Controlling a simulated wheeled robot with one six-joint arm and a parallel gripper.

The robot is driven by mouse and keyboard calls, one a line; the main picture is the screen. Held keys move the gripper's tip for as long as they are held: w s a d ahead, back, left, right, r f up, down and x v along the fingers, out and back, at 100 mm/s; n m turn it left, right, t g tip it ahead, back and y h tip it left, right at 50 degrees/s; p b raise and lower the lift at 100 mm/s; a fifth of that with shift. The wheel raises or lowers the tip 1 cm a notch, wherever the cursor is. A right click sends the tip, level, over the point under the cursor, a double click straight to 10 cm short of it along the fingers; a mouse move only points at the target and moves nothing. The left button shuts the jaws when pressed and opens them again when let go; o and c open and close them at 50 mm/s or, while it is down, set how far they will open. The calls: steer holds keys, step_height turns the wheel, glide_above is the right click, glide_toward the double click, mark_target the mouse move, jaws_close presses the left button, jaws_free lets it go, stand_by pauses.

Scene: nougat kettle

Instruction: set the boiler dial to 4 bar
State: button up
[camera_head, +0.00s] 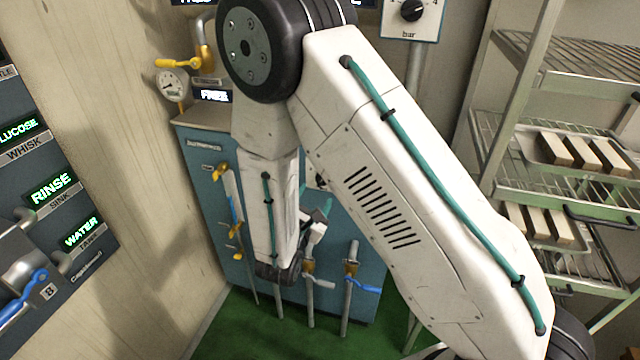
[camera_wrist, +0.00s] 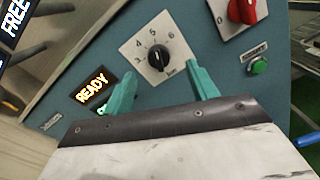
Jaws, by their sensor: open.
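In the wrist view a black dial knob (camera_wrist: 158,58) sits on a square white plate with the numbers 3 to 6 around it, on a blue-grey panel. Its pointer setting is too small to read surely. My gripper (camera_wrist: 162,80) is open, its two teal fingers apart on either side of the lower part of the plate, holding nothing. In the head view my gripper (camera_head: 318,222) is in front of the blue cabinet (camera_head: 350,235), largely hidden by my arm. Another black dial (camera_head: 412,10), on a white plate marked "bar", is at the top, cut off by the frame.
In the wrist view a lit READY display (camera_wrist: 91,91) is left of the dial. A red knob (camera_wrist: 243,10) and a green button (camera_wrist: 260,67) are to its right. In the head view levers on pipes (camera_head: 350,280) stand by the cabinet, and a rack (camera_head: 570,150) is at right.

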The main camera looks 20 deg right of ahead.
mark_target(321, 182)
steer(key=x, duration=0.7)
steer(key=shift+w+a+f, duration=0.15)
steer(key=shift+w+f, duration=0.2)
steer(key=shift+w, duration=0.15)
steer(key=c, duration=1)
